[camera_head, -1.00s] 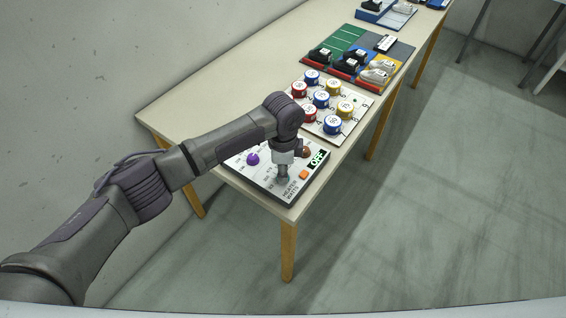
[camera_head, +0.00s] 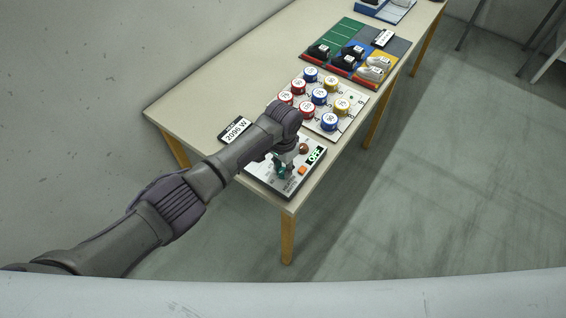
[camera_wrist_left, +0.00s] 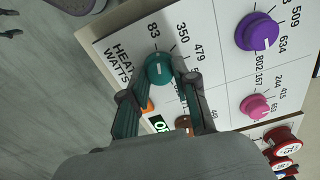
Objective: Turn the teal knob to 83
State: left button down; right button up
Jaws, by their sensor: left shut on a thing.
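The teal knob (camera_wrist_left: 159,68) shows in the left wrist view, on a white panel (camera_wrist_left: 97,42) marked HEATER WATTS. The numbers 83, 350 and 479 stand around it, with 83 straight above it in that view. A pale mark shows on the knob, but its exact direction is hard to tell. My left gripper (camera_wrist_left: 157,84) is shut on the knob, with its fingers at either side. In the head view my left gripper (camera_head: 284,166) is over the panel and largely hides the knob.
The panel also bears a purple knob (camera_wrist_left: 257,32), a pink knob (camera_wrist_left: 255,106), a brown knob (camera_head: 304,148), an orange button (camera_head: 302,170) and an OFF display (camera_head: 315,155). A 2096 W card (camera_head: 235,131) stands nearby. Several numbered red, blue and yellow caps are behind.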

aim_at(283, 170)
pick_arm(q)
jog(key=shift+n, duration=0.5)
jog(key=shift+p, duration=0.3)
jog(key=c, duration=0.9)
grip_release()
notch_tip(283, 170, up, 12)
